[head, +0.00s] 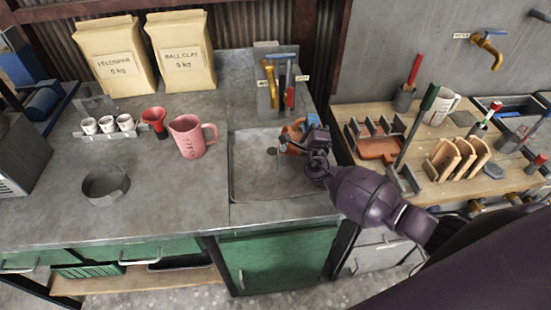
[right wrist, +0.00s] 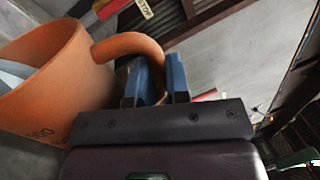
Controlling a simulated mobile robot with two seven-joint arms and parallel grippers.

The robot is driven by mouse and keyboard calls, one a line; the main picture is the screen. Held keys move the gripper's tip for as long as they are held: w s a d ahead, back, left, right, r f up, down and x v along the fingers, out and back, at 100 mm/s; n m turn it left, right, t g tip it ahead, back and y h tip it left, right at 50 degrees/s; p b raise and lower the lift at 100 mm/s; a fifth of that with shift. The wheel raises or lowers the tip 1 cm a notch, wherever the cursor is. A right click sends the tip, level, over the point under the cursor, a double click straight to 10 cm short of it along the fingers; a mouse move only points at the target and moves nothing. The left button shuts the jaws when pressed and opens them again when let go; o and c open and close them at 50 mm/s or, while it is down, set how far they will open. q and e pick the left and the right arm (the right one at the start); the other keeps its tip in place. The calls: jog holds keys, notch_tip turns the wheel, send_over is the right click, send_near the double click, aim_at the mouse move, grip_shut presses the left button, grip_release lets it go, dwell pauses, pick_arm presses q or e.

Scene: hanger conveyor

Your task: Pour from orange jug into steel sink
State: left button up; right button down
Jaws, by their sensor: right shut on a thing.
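The orange jug (head: 292,142) is over the back right part of the steel sink (head: 262,182), partly hidden by my right gripper (head: 308,146). In the right wrist view the orange jug (right wrist: 62,85) fills the left side. My right gripper (right wrist: 157,82) is shut on its handle, with the blue fingers on either side of it. The jug looks tilted in that view, and something pale grey-blue shows inside its mouth; I cannot tell what. No stream of liquid shows. My left gripper is not in view.
A pink jug (head: 190,136) and a red funnel (head: 155,121) stand left of the sink, with several small white cups beside them. A tool holder (head: 281,95) stands behind the sink. A wooden bench (head: 440,185) with tools is at right. The front counter is mostly clear.

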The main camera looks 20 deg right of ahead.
aim_at(301, 132)
jog(key=shift+w+a, duration=0.1)
jog(key=shift+a, duration=0.1)
jog(key=shift+a+f+n, duration=0.1)
jog(key=shift+a+n, duration=0.15)
jog(key=shift+n, duration=0.35)
jog(key=shift+a, duration=0.1)
jog(key=shift+w+a+f+n, duration=0.1)
jog(key=shift+a+f+n, duration=0.1)
jog(key=shift+n, duration=0.1)
jog(key=shift+a+n+y, duration=0.2)
jog(key=shift+n+y, duration=0.1)
jog(key=shift+y, duration=0.1)
jog(key=shift+w+a, duration=0.1)
jog(key=shift+f, duration=0.1)
jog(key=shift+w+a+n, duration=0.1)
jog(key=shift+a+n, duration=0.25)
jog(key=shift+n, duration=0.15)
dwell(0.4)
